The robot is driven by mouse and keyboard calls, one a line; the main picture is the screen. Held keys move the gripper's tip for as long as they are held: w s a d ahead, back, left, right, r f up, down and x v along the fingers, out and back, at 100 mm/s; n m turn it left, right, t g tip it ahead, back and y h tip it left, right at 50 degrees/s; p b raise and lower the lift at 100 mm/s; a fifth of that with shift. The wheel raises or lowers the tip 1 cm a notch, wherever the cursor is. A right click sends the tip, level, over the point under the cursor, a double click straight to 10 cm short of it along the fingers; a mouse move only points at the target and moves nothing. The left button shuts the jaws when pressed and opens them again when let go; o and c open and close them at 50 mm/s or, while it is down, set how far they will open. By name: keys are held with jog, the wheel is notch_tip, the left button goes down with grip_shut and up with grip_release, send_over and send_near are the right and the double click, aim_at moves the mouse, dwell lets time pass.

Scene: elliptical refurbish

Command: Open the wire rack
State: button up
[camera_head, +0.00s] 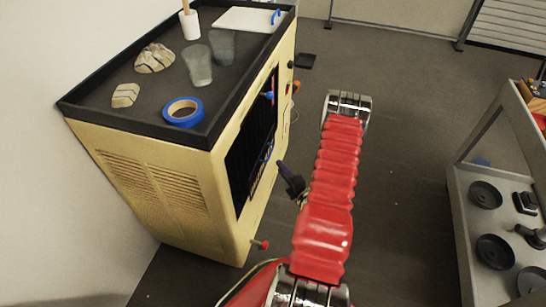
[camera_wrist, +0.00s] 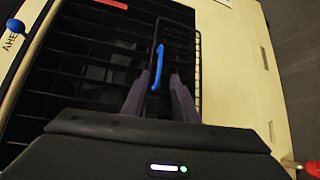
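The wire rack (camera_wrist: 181,45) is a black wire frame in the front of the cream cabinet, in the upper middle of the wrist view. A blue handle (camera_wrist: 159,66) runs along its left edge. My gripper (camera_wrist: 157,88) is open, with its two dark fingers apart and pointing toward the rack. The blue handle appears between the fingers, and I see no clear contact. In the head view, my gripper (camera_head: 291,180) is beside the cabinet's dark front opening (camera_head: 252,145), close to the lower blue handle (camera_head: 267,153). The fingertips are too small there to make out.
The cream cabinet (camera_head: 150,170) has a black top with blue tape (camera_head: 183,111), stones (camera_head: 154,58) and glasses (camera_head: 197,65). A red knob (camera_head: 261,244) sticks out low on its front. A grey shelf cart (camera_head: 465,205) stands at right.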

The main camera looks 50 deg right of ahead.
aim_at(267, 161)
jog(key=x, duration=0.9)
jog(key=shift+c, duration=0.2)
grip_shut()
jog(key=shift+s, duration=0.1)
dwell(0.9)
